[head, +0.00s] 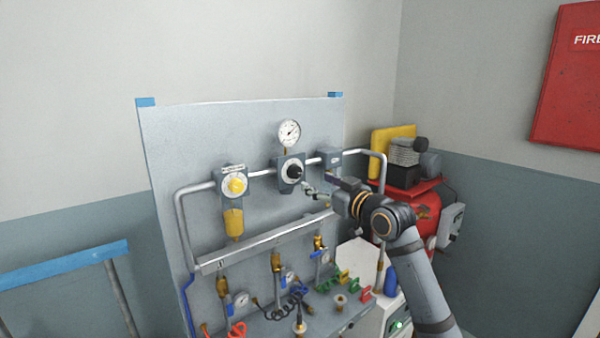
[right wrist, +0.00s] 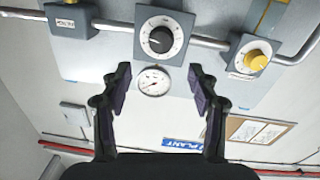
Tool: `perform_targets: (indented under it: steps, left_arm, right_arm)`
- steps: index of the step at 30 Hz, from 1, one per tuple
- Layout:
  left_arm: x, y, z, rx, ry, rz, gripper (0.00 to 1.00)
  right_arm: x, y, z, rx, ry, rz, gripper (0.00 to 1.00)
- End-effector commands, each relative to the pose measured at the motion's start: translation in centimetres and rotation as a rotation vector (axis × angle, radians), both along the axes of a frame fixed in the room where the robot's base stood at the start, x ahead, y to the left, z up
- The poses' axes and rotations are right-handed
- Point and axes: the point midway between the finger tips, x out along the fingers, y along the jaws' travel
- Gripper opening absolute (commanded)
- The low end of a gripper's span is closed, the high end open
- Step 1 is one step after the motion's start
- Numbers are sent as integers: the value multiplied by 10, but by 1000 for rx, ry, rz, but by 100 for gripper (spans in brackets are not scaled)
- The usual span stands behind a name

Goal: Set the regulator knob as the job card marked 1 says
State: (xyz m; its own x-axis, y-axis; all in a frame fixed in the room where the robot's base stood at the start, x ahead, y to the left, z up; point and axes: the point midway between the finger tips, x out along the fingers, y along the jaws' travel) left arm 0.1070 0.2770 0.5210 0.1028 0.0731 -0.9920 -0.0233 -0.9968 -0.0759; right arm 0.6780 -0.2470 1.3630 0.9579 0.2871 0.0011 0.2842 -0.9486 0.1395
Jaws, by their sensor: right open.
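The regulator has a round black knob (head: 294,171) on a dark housing in the middle of the grey panel. In the right wrist view the black knob (right wrist: 160,40) sits at the top centre, inside a white ring scale; its exact setting is too small to read. A round white gauge (head: 289,133) stands above the regulator. My right gripper (head: 318,184) is open and empty, just right of the knob and apart from it. In the right wrist view its two fingers (right wrist: 160,76) are spread, with the gauge between them. No job card marked 1 can be made out. My left gripper is not in view.
A yellow knob (head: 236,186) on a white dial is left of the regulator, above an amber bowl (head: 233,223). Pipes and a small grey box (head: 328,158) flank the regulator. Hoses and fittings lie below. A red compressor (head: 425,205) stands at right.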

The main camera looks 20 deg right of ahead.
Motion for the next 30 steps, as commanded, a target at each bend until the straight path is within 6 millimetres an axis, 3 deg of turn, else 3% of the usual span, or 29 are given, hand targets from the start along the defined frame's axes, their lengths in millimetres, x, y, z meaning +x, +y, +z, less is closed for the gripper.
perform_targets:
  steps: [6,13,25,30]
  left_arm:
    - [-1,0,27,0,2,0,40]
    - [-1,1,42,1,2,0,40]
    - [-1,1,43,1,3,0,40]
    - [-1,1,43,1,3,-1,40]
  right_arm:
    - [44,16,6,7,4,4,61]
    - [81,25,3,4,2,0,61]
    - [90,28,0,0,1,-1,59]
    - [90,27,0,0,1,-1,36]
